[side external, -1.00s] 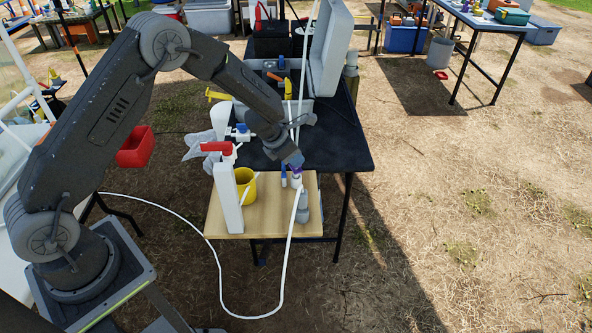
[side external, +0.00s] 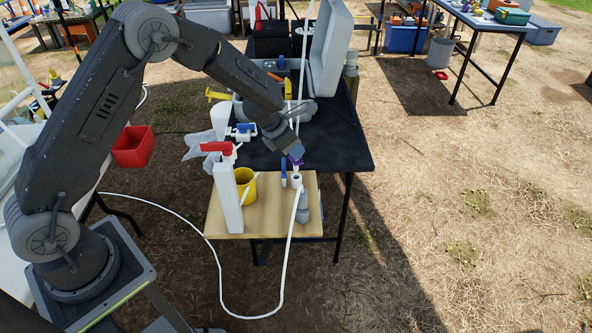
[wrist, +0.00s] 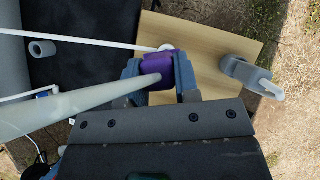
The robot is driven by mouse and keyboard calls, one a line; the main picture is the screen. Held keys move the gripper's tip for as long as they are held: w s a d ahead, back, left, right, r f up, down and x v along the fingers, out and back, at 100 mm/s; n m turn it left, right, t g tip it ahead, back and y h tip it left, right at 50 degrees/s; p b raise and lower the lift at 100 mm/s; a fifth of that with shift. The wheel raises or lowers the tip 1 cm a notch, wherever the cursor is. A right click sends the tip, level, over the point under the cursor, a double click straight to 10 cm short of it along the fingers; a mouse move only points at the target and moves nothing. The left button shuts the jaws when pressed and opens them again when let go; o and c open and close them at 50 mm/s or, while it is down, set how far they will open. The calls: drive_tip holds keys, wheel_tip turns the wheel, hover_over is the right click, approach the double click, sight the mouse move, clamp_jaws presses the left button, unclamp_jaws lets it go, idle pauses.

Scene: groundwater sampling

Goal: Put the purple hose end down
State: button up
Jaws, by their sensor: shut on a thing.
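The purple hose end (wrist: 157,56) is clamped between the blue fingertips of my gripper (wrist: 159,79) in the wrist view. A thick pale tube crosses in front of its lower part. In the side external view my gripper (side external: 297,156) points down above the back of the wooden board (side external: 262,222), with only a little purple showing at its tip. The hose end appears to be held above the board, near the upright end of a white hose (side external: 293,221). Whether it touches anything there is hidden.
A yellow bucket (side external: 247,188), a white upright stand with a red handle (side external: 228,198) and a grey bottle (side external: 303,214) are on the board. The dark table (side external: 345,150) has free surface to the right.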

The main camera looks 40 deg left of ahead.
wheel_tip(320, 180, up, 11)
drive_tip(key=shift+f, duration=0.1)
drive_tip(key=s+a, duration=0.2)
drive_tip(key=a, duration=1)
drive_tip(key=s+a, duration=0.2)
drive_tip(key=a, duration=1)
drive_tip(key=d+x, duration=0.3)
drive_tip(key=x, duration=1.6)
drive_tip(key=shift+s+d, duration=0.2)
